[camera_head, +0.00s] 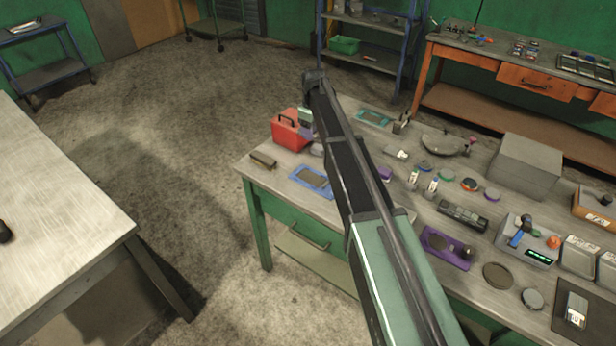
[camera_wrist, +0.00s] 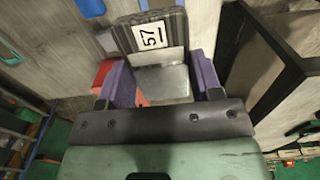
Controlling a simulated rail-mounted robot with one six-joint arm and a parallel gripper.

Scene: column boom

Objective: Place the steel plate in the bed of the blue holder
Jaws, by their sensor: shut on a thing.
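My gripper (camera_head: 307,132) is partly hidden behind my arm in the head view, above the far left part of the workbench. In the wrist view its two purple fingers (camera_wrist: 165,76) are shut on a grey metal piece, the steel plate (camera_wrist: 164,86). A dark face with a white "57" label shows just beyond it; I cannot tell whether it belongs to the plate. The blue holder (camera_head: 312,179) lies flat near the bench's left front edge, a blue frame around a dark bed. My gripper is beyond and above it, apart from it.
A red toolbox (camera_head: 290,131) stands close to the gripper's left. A small dark block (camera_head: 263,160) lies left of the holder. A purple holder (camera_head: 445,248), a grey box (camera_head: 525,165) and several small parts crowd the bench to the right. Open floor lies left.

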